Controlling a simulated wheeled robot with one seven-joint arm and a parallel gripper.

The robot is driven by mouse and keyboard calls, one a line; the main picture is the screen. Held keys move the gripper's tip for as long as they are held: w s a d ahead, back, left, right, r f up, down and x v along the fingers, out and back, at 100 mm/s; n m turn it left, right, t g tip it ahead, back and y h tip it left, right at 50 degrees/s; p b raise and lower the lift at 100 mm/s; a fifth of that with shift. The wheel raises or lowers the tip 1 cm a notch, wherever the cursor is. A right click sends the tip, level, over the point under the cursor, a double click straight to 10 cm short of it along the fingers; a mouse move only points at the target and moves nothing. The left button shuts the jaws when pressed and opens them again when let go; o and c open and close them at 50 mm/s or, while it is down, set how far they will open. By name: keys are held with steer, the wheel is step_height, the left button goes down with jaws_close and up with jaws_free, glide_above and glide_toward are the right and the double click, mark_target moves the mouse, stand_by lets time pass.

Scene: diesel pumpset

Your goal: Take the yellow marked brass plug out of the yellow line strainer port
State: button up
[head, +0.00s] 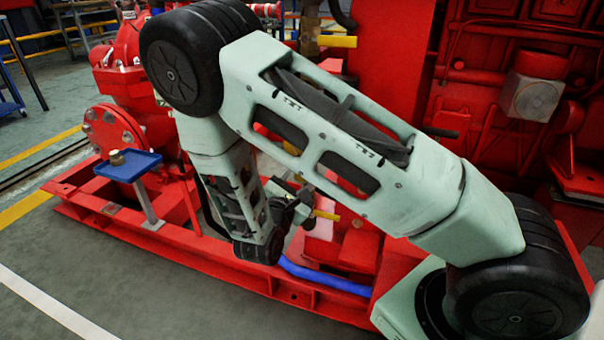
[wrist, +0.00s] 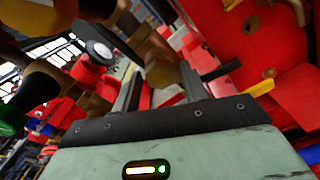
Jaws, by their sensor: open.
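In the wrist view a brass piece (wrist: 160,72), which looks like the plug, shows between the two fingertips of my gripper (wrist: 160,78). The fingers are apart, one on each side of it; I cannot tell whether either touches it. A dark brass body adjoins it above, and the strainer port itself cannot be made out. In the head view my gripper (head: 298,194) is small and partly hidden behind my arm, close to a short yellow pipe (head: 326,215). The plug is not discernible there.
A blue tray (head: 128,166) on a post at the left holds a small brass piece (head: 116,157). A blue hose (head: 325,278) runs along the red base frame (head: 180,248). Red machinery surrounds my gripper; open floor lies at the front left.

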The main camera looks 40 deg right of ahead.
steer(key=c, duration=0.9)
